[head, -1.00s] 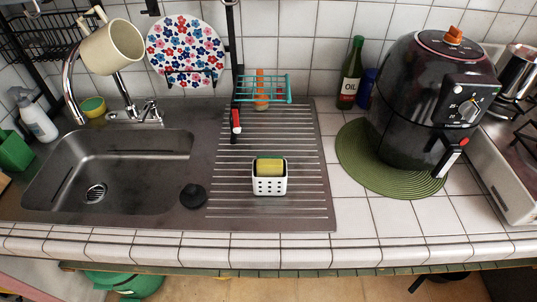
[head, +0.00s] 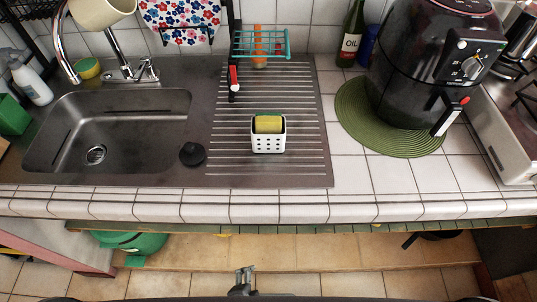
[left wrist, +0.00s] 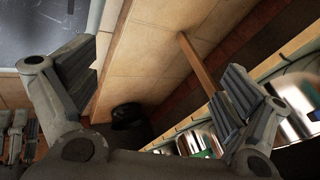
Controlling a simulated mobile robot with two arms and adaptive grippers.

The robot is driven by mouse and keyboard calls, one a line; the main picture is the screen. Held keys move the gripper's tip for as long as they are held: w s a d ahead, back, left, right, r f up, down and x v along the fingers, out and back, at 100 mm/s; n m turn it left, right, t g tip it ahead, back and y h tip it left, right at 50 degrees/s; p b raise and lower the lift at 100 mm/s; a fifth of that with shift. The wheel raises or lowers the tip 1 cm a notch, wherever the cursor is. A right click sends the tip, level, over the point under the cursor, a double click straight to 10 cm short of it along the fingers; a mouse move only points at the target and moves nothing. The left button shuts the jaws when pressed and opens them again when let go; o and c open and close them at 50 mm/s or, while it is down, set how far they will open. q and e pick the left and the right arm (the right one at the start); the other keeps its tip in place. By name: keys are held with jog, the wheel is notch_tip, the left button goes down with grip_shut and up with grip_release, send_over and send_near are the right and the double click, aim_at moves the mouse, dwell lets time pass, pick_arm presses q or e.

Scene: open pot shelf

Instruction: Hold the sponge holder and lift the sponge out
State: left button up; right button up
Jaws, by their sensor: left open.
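The white sponge holder (head: 268,140), with small holes in its front, stands upright on the ribbed drainboard right of the sink. A yellow sponge (head: 267,124) sits in it, its top showing above the rim. My left gripper (left wrist: 155,80) is open and empty in the left wrist view, with floor and cabinet behind it. The holder is not visible there. A small grey gripper part (head: 243,281) shows at the bottom of the head view, below the counter and well apart from the holder; I cannot tell which arm it belongs to. Grey parts resembling a gripper (left wrist: 20,136) show at the left wrist view's left edge.
A black stopper (head: 193,154) lies left of the holder. A teal rack (head: 260,43) and a red-and-black handled tool (head: 233,78) are behind it. The air fryer (head: 431,75) stands on a green mat (head: 352,115) to the right. The drainboard around the holder is clear.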

pick_arm(q)
jog(key=w+d+r+m+t+h, duration=0.2)
jog(key=d+r+m, duration=0.3)
jog(key=d+r, duration=0.4)
jog(key=w+d+r+m+t+h, duration=0.2)
jog(key=d+r+m, duration=0.2)
jog(key=d+r, duration=0.5)
jog(key=s+d+r+m+t+h, duration=0.1)
jog(key=d+r+m+t+h, duration=0.25)
jog(key=r, duration=1.05)
jog(key=s+d+r+m+t+h, duration=0.1)
jog(key=d+r+m+h, duration=0.35)
jog(key=r, duration=0.85)
jog(key=w+a+r+t+y, duration=0.2)
jog(key=w+r+t+y, duration=0.1)
jog(key=w+r+y, duration=0.15)
jog(key=m+g+y, duration=0.4)
jog(key=y, duration=0.6)
send_near(268, 136)
jog(key=shift+t, duration=0.25)
jog(key=x, duration=1.3)
jog(key=shift+f, duration=0.4)
jog(key=shift+c, duration=0.3)
